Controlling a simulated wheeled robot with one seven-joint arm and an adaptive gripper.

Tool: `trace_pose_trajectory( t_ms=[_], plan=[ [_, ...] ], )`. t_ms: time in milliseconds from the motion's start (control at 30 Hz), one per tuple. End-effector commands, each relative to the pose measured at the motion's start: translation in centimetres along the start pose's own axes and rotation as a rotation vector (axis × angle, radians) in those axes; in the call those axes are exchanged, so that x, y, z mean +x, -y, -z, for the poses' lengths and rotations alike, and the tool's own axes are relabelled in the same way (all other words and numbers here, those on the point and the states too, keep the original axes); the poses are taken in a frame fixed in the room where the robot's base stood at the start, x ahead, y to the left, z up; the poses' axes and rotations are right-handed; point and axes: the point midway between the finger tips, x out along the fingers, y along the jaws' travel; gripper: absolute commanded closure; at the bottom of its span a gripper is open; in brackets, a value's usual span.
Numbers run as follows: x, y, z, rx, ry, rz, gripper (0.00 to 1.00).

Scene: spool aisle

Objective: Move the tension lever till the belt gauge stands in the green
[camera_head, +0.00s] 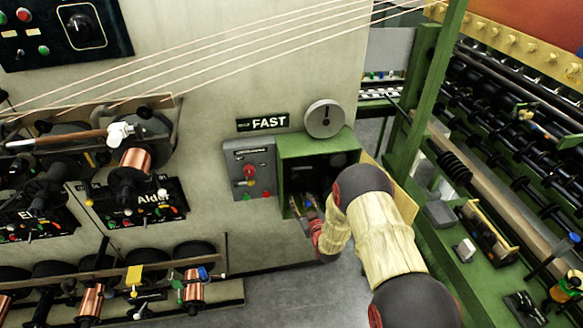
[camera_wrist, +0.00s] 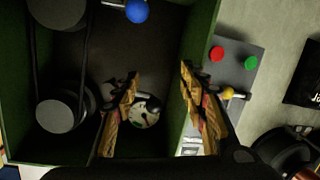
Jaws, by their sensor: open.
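In the wrist view, my gripper (camera_wrist: 160,70) is open inside a green box (camera_wrist: 205,25), its two yellow-brown fingers apart and nothing between the tips. A blue ball knob (camera_wrist: 137,11) on a short grey stem, which looks like the tension lever, is at the top edge, beyond the fingertips and not touched. A round pale gauge (camera_wrist: 147,112) with a dark needle and some green sits between the fingers, partly covered by the left one. I cannot tell where its needle stands. In the head view, my arm reaches into the green box (camera_head: 290,148) and hides most of the gripper.
A dark belt (camera_wrist: 33,60) runs by a grey pulley (camera_wrist: 58,113) at the wrist view's left. A grey panel (camera_head: 240,160) with red, yellow and green controls adjoins the box. A green machine frame (camera_head: 420,95) stands right; spools (camera_head: 135,160) hang left.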

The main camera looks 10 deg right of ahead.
Motion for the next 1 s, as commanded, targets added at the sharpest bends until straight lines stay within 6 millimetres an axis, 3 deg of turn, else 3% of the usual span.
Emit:
trace_pose_trajectory(
  t_ms=[100,233,367,800,1000],
  plan=[
    [-0.1,-0.7,3.6,-0.021,-0.132,-0.023,0.57],
    [-0.3,-1.0,5.5,-0.034,-0.201,-0.039,0.57],
    [0.4,-1.1,6.0,-0.042,-0.212,-0.042,0.57],
    [6.4,-1.3,7.2,-0.042,-0.210,-0.042,0.57],
    [7.2,-1.4,7.4,-0.042,-0.208,-0.042,0.57]
  ],
)
